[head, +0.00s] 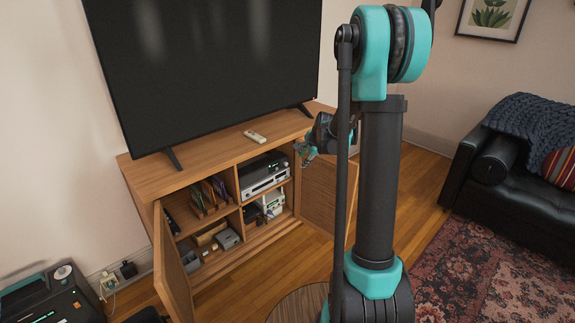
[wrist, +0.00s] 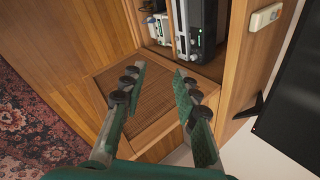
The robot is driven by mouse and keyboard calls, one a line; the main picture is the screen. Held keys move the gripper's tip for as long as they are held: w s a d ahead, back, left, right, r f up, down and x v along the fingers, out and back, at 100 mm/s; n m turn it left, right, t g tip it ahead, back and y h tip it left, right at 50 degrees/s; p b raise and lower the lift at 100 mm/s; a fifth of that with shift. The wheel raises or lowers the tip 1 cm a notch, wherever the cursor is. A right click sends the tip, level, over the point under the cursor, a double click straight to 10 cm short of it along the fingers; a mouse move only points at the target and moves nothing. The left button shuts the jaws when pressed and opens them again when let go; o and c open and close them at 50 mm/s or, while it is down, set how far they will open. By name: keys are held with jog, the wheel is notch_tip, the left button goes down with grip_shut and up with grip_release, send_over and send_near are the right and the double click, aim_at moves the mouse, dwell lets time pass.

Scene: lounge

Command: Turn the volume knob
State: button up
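A silver-fronted receiver (head: 262,182) with a dark top sits in the upper right compartment of the open cabinet (head: 150,172). Its face also shows near the top of the wrist view (wrist: 194,28). My gripper (head: 307,153) is in front of the cabinet's right side, near the open right door (head: 322,195), and partly hidden by my arm in the head view. In the wrist view my gripper (wrist: 160,74) is open and empty, its two fingers wide apart, and apart from the receiver.
The open left door (head: 173,270) juts out. Small boxes and white devices fill other compartments. A black sofa (head: 515,200) and patterned rug (head: 480,265) are at right.

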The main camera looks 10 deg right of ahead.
jog(key=w+d+f+m+t, duration=0.1)
jog(key=w+f+m, duration=0.2)
jog(key=w, duration=0.4)
jog(key=w+d+f+m, duration=0.1)
jog(key=w+f+m, duration=0.25)
jog(key=w, duration=0.35)
jog(key=m+t+y, duration=0.1)
jog(key=m, duration=0.5)
send_near(287, 164)
jog(key=shift+n, duration=0.25)
jog(key=x, duration=0.8)
jog(key=shift+w+a+f, duration=0.15)
jog(key=shift+w, duration=0.1)
jog(key=shift+c, duration=0.6)
grip_shut()
